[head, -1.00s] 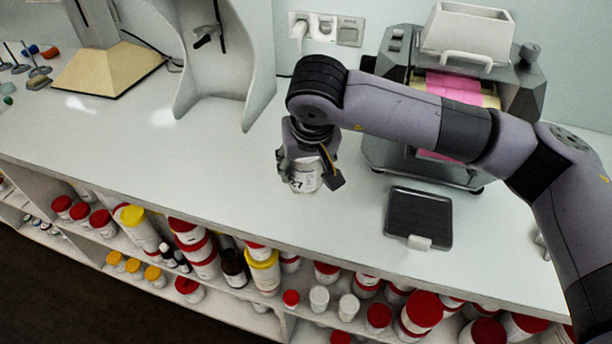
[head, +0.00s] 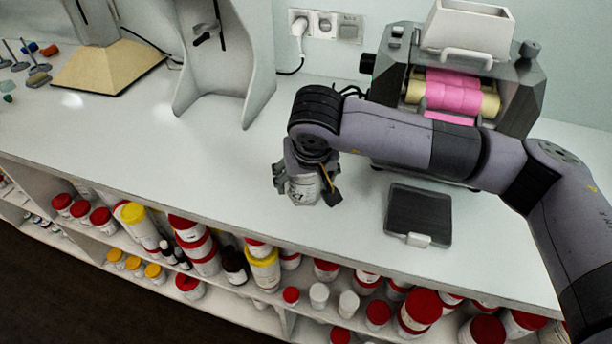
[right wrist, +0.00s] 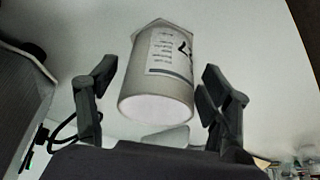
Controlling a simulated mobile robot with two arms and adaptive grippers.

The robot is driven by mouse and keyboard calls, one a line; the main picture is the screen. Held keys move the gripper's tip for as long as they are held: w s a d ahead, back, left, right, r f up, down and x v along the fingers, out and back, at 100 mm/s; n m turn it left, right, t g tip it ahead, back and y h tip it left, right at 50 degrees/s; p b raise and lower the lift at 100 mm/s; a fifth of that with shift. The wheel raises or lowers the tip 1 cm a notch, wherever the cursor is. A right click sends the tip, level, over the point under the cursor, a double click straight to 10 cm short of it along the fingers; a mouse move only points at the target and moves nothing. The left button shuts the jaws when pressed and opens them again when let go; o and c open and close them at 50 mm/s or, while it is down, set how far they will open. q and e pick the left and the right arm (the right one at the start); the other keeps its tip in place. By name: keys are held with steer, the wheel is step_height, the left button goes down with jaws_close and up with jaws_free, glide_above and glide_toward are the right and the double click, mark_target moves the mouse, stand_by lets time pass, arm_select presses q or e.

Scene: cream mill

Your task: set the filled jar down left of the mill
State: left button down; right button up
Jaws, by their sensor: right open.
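The jar (head: 304,194) is white with a printed label and stands on the counter left of the mill, partly covered by my right gripper in the head view. In the right wrist view the jar (right wrist: 158,82) sits between the fingers, its near round face plain white. My right gripper (head: 307,186) is open around it. In the right wrist view a gap shows at the left finger, and the right finger is close to the jar; touching cannot be told. The mill (head: 522,90) has pink-coated rollers and is partly hidden by my right arm. My left gripper is not in view.
A black flat scale (head: 418,215) lies right of the jar, in front of the mill. A white stand (head: 225,75) is behind on the left. The white counter (head: 130,130) is clear left of the jar. Shelves of lidded jars are below the front edge.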

steer(key=shift+r, duration=0.1)
steer(key=shift+r+p, duration=0.2)
steer(key=shift+p, duration=0.15)
steer(key=b+v, duration=0.1)
steer(key=v, duration=1)
steer(key=shift+s+r+b, duration=0.2)
steer(key=shift+r+b, duration=0.1)
steer(key=shift+b, duration=0.1)
